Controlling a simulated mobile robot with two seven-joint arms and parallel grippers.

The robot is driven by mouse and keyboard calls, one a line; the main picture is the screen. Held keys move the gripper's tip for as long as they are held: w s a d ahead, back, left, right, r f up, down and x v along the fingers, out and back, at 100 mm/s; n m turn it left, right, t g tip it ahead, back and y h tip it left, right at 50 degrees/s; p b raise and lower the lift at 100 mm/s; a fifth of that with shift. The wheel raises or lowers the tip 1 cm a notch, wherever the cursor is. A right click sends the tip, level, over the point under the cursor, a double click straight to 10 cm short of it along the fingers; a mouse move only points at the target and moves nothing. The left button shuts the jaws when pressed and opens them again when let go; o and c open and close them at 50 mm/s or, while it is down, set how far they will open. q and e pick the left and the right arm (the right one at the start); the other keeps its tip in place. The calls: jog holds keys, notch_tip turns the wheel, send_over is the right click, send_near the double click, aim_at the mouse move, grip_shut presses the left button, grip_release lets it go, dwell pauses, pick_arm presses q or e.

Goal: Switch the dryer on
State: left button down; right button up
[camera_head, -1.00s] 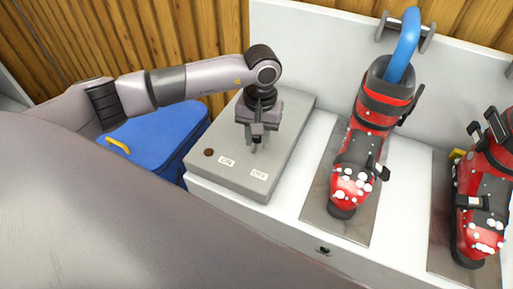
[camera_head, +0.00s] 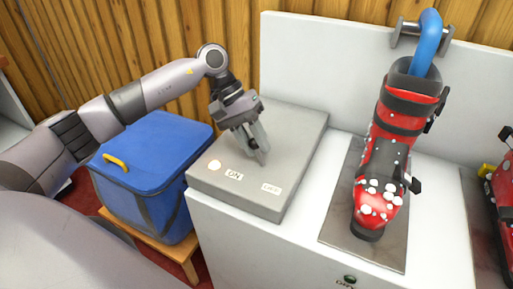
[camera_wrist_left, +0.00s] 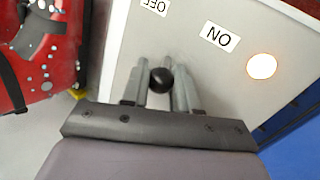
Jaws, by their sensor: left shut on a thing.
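The dryer's grey control box (camera_head: 300,140) sits on the white bench, with an ON label (camera_head: 233,175) and an OFF label (camera_head: 271,188) on its top. A round lamp (camera_head: 214,165) beside the ON label glows pale orange-white; it also shows bright in the left wrist view (camera_wrist_left: 262,66). My left gripper (camera_head: 257,152) reaches down onto the box top. In the left wrist view its fingers are shut on a black-knobbed lever (camera_wrist_left: 161,80), at the ON and OFF labels. The lever is hidden by the fingers in the head view. My right gripper is not in view.
A red ski boot (camera_head: 385,165) with white spots stands on a grey plate right of the box, a blue hose (camera_head: 430,40) in its top. Another red boot (camera_head: 497,210) is at the right edge. A blue cooler (camera_head: 160,160) stands left of the bench.

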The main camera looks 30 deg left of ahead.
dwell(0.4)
pick_arm(q)
jog(key=c, duration=0.9)
grip_release()
jog(key=v, duration=0.7)
